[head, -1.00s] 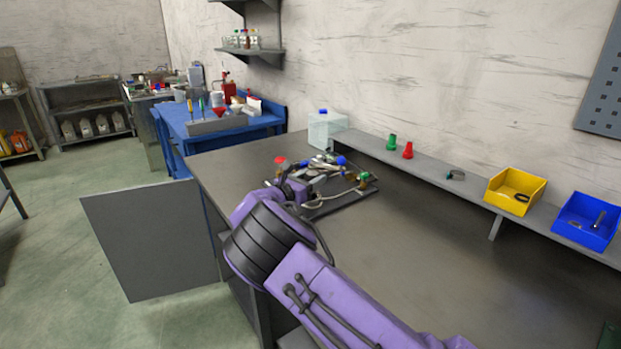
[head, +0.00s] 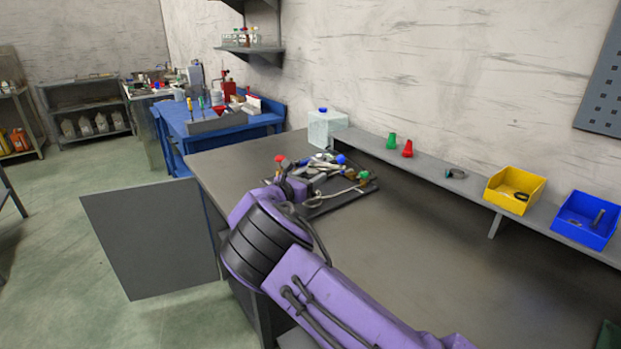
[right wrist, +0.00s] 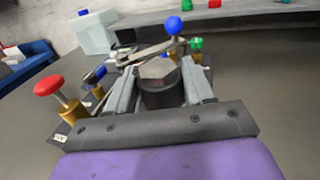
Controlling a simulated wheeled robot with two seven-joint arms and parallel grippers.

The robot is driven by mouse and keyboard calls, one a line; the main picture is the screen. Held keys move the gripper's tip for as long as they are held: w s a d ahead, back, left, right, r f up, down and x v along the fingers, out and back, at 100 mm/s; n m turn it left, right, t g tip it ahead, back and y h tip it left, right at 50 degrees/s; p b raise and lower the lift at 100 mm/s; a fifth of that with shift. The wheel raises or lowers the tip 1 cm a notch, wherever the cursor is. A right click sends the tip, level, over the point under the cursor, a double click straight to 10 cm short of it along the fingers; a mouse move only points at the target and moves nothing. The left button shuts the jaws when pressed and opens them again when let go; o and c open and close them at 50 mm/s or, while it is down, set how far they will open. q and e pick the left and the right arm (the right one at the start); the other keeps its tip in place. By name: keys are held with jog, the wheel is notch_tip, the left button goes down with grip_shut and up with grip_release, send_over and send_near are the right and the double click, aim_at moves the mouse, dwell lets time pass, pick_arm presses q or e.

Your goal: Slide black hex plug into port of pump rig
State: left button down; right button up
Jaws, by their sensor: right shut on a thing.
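My right gripper (head: 299,186) is over the pump rig (head: 345,190), which lies on the dark workbench. In the right wrist view its fingers (right wrist: 160,85) are shut on the black hex plug (right wrist: 159,70), whose six-sided grey top faces the camera. The rig shows a red knob (right wrist: 48,85) on a brass stem at left, a blue ball-ended lever (right wrist: 173,26) behind the plug and a green knob (right wrist: 196,44) at right. The port is hidden behind the plug and gripper, so I cannot tell whether the plug is in it. My left gripper is not in view.
A raised shelf along the wall holds a green cone (head: 391,141), a red cone (head: 407,149), a yellow bin (head: 515,190) and a blue bin (head: 586,220). The bench right of the rig is clear.

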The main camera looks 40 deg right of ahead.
jog(key=shift+f+b, duration=1.1)
jog(key=shift+f, duration=0.45)
jog(key=o, duration=1.3)
jog(key=shift+o, duration=0.2)
jog(key=a+p, duration=0.1)
jog(key=a, duration=0.2)
jog(key=s+a+p, duration=0.1)
jog(key=a, duration=0.2)
jog(key=a+p, duration=0.1)
jog(key=a, duration=0.3)
jog(key=shift+s+r, duration=0.25)
jog(key=shift+s, duration=0.05)
jog(key=shift+a+f, duration=0.1)
jog(key=shift+a, duration=0.2)
jog(key=shift+d, duration=0.1)
